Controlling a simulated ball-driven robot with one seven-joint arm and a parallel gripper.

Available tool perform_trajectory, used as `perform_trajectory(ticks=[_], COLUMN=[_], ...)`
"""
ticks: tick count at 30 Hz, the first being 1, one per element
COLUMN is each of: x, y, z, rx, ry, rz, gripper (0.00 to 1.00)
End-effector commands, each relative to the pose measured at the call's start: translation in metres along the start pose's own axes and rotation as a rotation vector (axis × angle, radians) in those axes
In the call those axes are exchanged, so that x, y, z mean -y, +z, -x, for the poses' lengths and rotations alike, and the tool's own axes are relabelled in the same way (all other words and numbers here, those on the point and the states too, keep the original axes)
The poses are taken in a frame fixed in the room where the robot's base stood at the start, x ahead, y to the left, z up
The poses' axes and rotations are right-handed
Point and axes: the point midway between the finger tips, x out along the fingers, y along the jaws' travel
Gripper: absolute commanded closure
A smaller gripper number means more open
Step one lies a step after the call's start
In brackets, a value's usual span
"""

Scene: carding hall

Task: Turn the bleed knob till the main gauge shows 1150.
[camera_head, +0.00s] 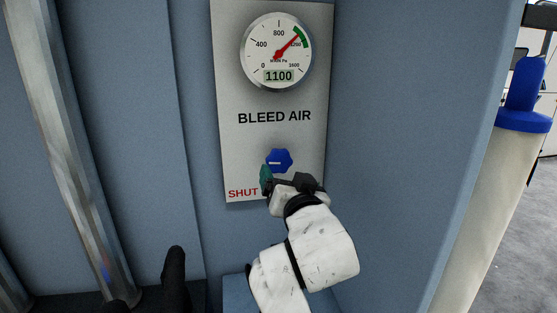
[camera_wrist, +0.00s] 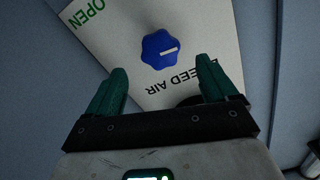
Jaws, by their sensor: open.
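The main gauge (camera_head: 277,50) is a round white dial on a pale panel. Its digital window reads 1100, and its red needle points up and right to the green band. Below the lettering BLEED AIR is the blue lobed bleed knob (camera_head: 279,159), with a white mark pointing left. The knob also shows in the wrist view (camera_wrist: 160,49), ahead of my fingertips. My gripper (camera_head: 285,179) is just below the knob, its green fingers open and spread apart. In the wrist view my gripper (camera_wrist: 165,82) has nothing between its fingers.
The panel (camera_head: 235,155) has red SHUT lettering at its lower left; green OPEN lettering (camera_wrist: 87,13) shows in the wrist view. Blue-grey walls surround the panel. A metal pipe (camera_head: 72,140) stands at left, and a pale cylinder with a blue top (camera_head: 523,118) at right.

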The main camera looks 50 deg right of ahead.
Motion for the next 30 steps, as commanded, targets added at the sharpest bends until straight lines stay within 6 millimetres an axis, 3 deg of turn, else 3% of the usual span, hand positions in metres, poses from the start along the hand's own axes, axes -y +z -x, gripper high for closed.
perform_trajectory(ticks=[6,13,26,30], x=[0.0,0.0,0.0,0.0], y=[-0.002,0.0,0.002,0.002], z=[-0.042,-0.072,-0.081,-0.081], rx=[0.004,0.003,0.004,0.004], ry=[0.003,0.001,0.0,0.0], rz=[0.002,0.0,0.001,0.001], gripper=[0.14,0.14,0.14,0.27])
